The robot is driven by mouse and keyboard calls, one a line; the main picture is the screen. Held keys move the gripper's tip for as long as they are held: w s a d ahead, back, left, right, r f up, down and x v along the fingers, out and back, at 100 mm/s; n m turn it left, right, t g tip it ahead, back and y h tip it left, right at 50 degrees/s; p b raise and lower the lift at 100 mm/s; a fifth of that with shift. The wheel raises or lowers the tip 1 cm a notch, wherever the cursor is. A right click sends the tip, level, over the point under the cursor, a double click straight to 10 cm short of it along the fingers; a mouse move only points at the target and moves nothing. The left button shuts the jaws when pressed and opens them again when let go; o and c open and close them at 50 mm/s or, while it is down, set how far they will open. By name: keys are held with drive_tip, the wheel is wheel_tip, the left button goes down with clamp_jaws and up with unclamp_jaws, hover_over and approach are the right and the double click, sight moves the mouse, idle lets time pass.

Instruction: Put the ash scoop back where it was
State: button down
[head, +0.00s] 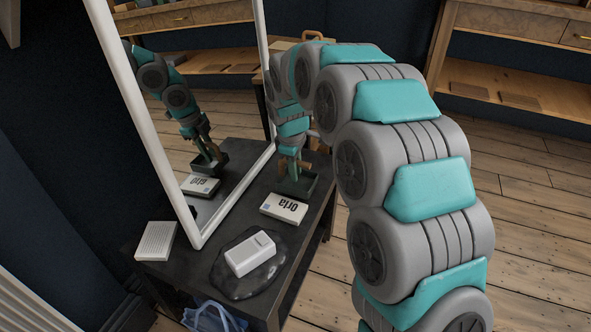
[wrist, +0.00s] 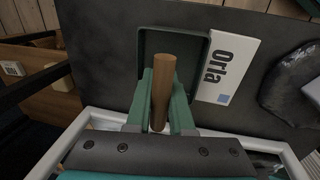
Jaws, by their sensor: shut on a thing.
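The ash scoop is a dark green pan (wrist: 190,42) with a round wooden handle (wrist: 163,85). In the head view the scoop (head: 298,187) is at the black table's far part, beside the white "Orla" box. My gripper (wrist: 161,108) is shut on the handle, one green finger on each side. In the head view my gripper (head: 290,165) comes down from above onto the scoop. The pan is level with or just over the tabletop; I cannot tell whether it touches. The fingers hide part of the pan.
The "Orla" box (head: 284,208) lies close beside the pan; it also shows in the wrist view (wrist: 228,68). A white-framed mirror (head: 160,145) stands along the table's left side. A white device (head: 250,254) sits on a black wavy dish (head: 228,285). A white ridged box (head: 156,241) is nearer left.

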drive_tip(key=shift+f, duration=0.1)
drive_tip(key=shift+f, duration=0.35)
drive_tip(key=shift+f, duration=0.1)
drive_tip(key=c, duration=0.8)
unclamp_jaws()
wheel_tip(320, 180, up, 13)
drive_tip(key=s, duration=0.2)
drive_tip(key=shift+a, duration=0.35)
